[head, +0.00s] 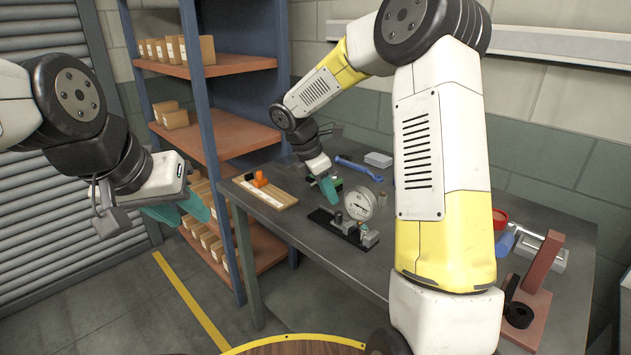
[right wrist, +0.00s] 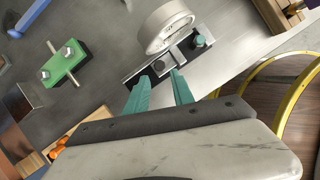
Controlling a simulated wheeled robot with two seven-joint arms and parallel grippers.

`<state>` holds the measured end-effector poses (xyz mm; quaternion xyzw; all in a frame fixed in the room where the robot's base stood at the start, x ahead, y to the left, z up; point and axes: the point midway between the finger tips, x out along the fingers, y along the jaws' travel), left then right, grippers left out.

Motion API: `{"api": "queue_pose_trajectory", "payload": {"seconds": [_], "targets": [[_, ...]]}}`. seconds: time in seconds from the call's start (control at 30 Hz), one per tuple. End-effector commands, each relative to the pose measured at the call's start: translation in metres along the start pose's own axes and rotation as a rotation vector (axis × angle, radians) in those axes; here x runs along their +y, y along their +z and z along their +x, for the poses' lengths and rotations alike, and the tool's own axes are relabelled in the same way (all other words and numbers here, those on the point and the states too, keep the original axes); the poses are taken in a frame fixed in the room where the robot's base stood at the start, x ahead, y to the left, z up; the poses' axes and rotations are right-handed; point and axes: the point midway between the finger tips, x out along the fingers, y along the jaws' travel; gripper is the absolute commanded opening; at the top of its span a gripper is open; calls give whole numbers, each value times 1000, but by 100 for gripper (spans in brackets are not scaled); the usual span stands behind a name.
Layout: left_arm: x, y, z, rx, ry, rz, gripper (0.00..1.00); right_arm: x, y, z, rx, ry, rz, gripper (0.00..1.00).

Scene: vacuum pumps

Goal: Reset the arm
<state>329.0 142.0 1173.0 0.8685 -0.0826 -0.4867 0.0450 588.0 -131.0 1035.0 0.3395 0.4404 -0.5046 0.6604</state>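My left gripper (head: 188,212) hangs at the left in the head view, in front of the shelf and clear of the table. Its teal fingers look apart, with nothing seen between them. My right arm reaches over the table, and its gripper (head: 330,190) is above the tabletop. In the right wrist view the right gripper's (right wrist: 160,84) two teal fingers are apart and empty. They point towards a black base plate (head: 335,228) carrying a round white gauge (head: 359,205). The gauge also shows in the right wrist view (right wrist: 165,28). I cannot tell the fingers' height above the plate.
The grey table (head: 300,226) also bears a wooden board with an orange part (head: 260,180), a blue wrench (head: 358,167), a green block (right wrist: 64,63) and a red-brown stand (head: 538,275). A shelf with boxes (head: 205,145) stands at left. Floor before the table is clear.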

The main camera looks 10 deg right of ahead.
Motion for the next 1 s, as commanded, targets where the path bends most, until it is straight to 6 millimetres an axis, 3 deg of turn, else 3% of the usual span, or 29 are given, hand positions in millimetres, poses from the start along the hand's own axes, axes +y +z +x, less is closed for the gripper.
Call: {"api": "queue_pose_trajectory", "payload": {"seconds": [0.17,0.33,0.6,0.8,1.0], "targets": [[0,0,0,0,0,0,36,-24,12,-27,25,26,155,29],[0,0,0,0,0,0,36,-79,27,-71,111,68,505,29],[0,0,0,0,0,0,36,-169,28,-120,357,107,1116,29],[0,0,0,0,0,0,36,-222,15,-140,602,87,1523,29],[0,0,0,0,0,0,36,-248,4,-148,782,41,1755,29]]}}
